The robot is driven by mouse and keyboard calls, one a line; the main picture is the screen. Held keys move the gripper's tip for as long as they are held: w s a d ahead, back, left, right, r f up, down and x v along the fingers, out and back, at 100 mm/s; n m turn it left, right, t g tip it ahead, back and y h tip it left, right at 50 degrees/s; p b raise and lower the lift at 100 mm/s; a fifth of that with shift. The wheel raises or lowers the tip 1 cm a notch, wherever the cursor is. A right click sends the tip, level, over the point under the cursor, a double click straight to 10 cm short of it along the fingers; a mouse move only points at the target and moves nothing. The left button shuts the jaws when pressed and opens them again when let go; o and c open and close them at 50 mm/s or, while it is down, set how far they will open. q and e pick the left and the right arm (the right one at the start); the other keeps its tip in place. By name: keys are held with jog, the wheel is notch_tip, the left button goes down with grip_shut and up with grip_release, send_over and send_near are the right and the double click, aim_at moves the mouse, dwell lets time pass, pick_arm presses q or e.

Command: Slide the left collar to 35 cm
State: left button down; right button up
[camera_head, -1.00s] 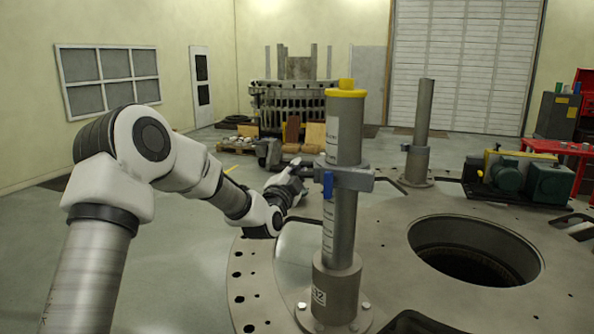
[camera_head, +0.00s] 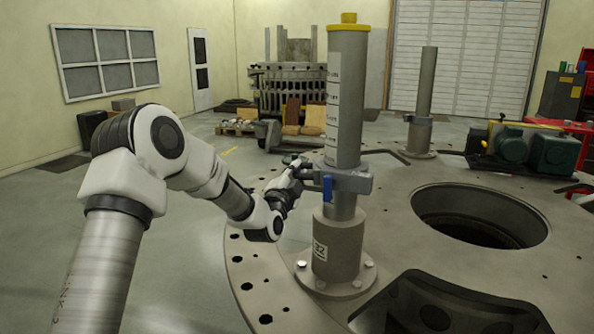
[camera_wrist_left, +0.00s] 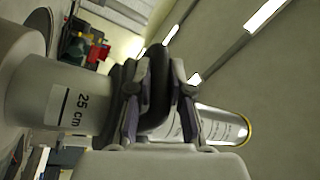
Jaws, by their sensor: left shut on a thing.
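The left collar (camera_head: 350,181) is a grey clamp with a blue lever (camera_head: 327,188), around the upright grey post (camera_head: 348,120) with a yellow cap (camera_head: 348,27). It sits low on the post, a little above the flanged base (camera_head: 338,245). My left gripper (camera_head: 299,172) is at the collar's left side and shut on it. In the left wrist view the fingers (camera_wrist_left: 160,105) close around a dark part of the collar (camera_wrist_left: 158,75), with a "25 cm" mark (camera_wrist_left: 75,107) on the post beside it. The collar's exact reading is hidden. My right gripper is out of view.
A second grey post (camera_head: 425,85) stands farther back on the round plate (camera_head: 395,225). The plate has a large central hole (camera_head: 480,215) and a dark opening at the front. Green and yellow machinery (camera_head: 525,148) stands at the back right.

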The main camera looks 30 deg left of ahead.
pick_arm(q)
jog(key=c, duration=1.1)
grip_release()
jog(key=shift+r, duration=0.1)
jog(key=v, duration=1.2)
